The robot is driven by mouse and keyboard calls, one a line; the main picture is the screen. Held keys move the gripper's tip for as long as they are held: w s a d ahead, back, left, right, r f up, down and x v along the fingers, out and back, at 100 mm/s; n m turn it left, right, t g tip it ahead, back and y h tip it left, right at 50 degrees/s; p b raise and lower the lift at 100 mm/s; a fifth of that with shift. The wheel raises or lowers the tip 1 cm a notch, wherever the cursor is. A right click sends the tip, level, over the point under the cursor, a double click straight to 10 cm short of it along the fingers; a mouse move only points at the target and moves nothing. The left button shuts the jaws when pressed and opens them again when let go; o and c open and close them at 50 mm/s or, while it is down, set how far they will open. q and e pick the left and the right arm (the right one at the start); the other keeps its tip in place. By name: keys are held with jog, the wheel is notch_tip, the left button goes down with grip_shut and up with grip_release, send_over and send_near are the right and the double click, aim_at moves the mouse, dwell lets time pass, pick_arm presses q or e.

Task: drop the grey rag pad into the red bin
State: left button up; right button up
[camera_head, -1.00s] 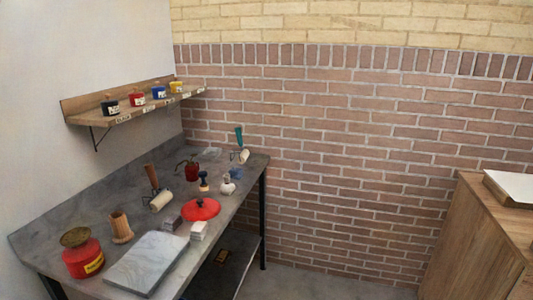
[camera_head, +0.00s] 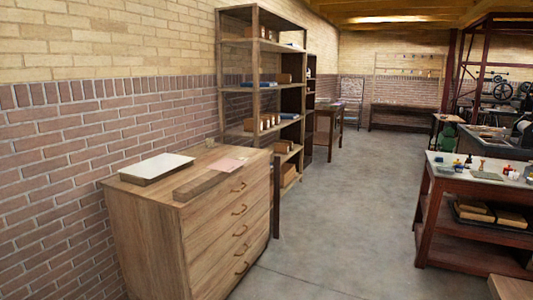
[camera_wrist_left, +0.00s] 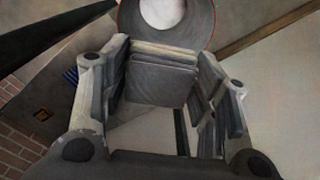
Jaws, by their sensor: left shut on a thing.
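In the left wrist view my left gripper (camera_wrist_left: 163,58) is shut on the grey rag pad (camera_wrist_left: 160,83), a flat, layered grey block held between its two fingers. A dark round form with a pale disc in its middle shows just beyond the pad; I cannot tell what it is. Neither gripper shows in the head view. I see no red bin in either view now.
A wooden drawer chest (camera_head: 190,238) bearing a white-topped tray (camera_head: 157,167) stands front left. Behind it is a tall shelf rack (camera_head: 259,88). A dark red workbench (camera_head: 440,190) stands at right. Open concrete floor (camera_head: 330,215) lies between them.

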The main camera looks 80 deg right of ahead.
pick_arm(q)
jog(key=shift+w+d+f, duration=0.1)
jog(key=shift+w+f, duration=0.1)
jog(key=shift+f+b, duration=0.45)
jog(key=shift+f, duration=0.15)
notch_tip(320, 180, down, 5)
jog(key=b, duration=0.2)
jog(key=shift+r+b, duration=0.2)
jog(key=shift+b, duration=0.15)
jog(key=o, duration=0.6)
jog(key=shift+c, duration=0.2)
jog(key=o, duration=0.5)
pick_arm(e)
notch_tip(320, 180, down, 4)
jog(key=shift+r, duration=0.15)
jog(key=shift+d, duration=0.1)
